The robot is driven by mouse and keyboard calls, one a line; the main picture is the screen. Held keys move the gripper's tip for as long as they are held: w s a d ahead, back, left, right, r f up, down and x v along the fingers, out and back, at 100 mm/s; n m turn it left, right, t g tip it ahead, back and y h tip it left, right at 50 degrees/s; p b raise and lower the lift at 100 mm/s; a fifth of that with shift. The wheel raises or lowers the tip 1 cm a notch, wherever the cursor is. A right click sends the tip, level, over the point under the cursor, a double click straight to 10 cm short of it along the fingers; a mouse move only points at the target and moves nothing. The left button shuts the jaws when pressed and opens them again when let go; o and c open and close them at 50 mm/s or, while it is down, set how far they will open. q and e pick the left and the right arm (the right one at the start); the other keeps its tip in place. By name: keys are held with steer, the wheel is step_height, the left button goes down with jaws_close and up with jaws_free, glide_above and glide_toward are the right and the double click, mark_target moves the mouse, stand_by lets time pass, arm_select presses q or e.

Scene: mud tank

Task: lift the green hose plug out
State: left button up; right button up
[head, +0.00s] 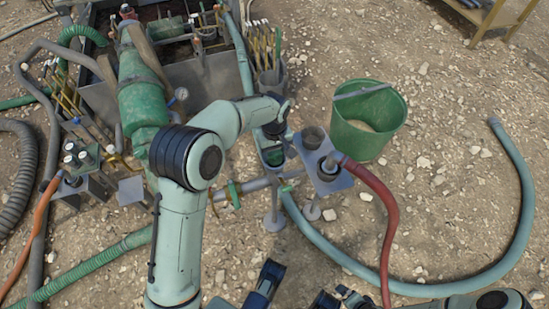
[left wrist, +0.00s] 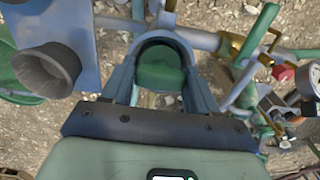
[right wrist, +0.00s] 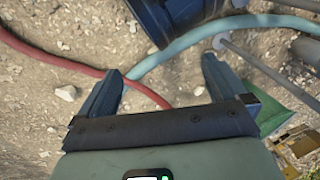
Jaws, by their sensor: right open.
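The green hose plug (left wrist: 160,75) sits between the two fingers of my left gripper (left wrist: 162,62) in the left wrist view, with the fingers close against its sides. A dark curved rim arches around its far side; I cannot tell whether the plug is still seated. In the head view my left gripper (head: 272,152) reaches down beside the grey bracket plate, and the plug is mostly hidden by it. My right gripper (right wrist: 160,75) is open and empty above the gravel in the right wrist view.
A grey bracket plate (head: 324,174) with a dark cup and a red hose (head: 390,220) stands just right of the left gripper. A green bucket (head: 385,135) is behind it. A pale blue hose (head: 525,190) curves over the gravel. Pipes and a tank crowd the left.

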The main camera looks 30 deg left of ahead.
mark_target(274, 152)
arm_select(q)
steer(key=c, duration=0.3)
steer(key=shift+c, duration=0.2)
step_height(274, 152, up, 20)
steer(key=p, duration=0.5)
arm_select(e)
steer(key=s+a+r+g+y, duration=0.1)
steer(key=s+a+r+g, duration=0.1)
steer(key=s+r, duration=0.4)
steer(key=shift+s+a+r+n+g, duration=0.15)
steer(key=shift+s+a+n+g, duration=0.2)
steer(key=shift+s+a, duration=0.6)
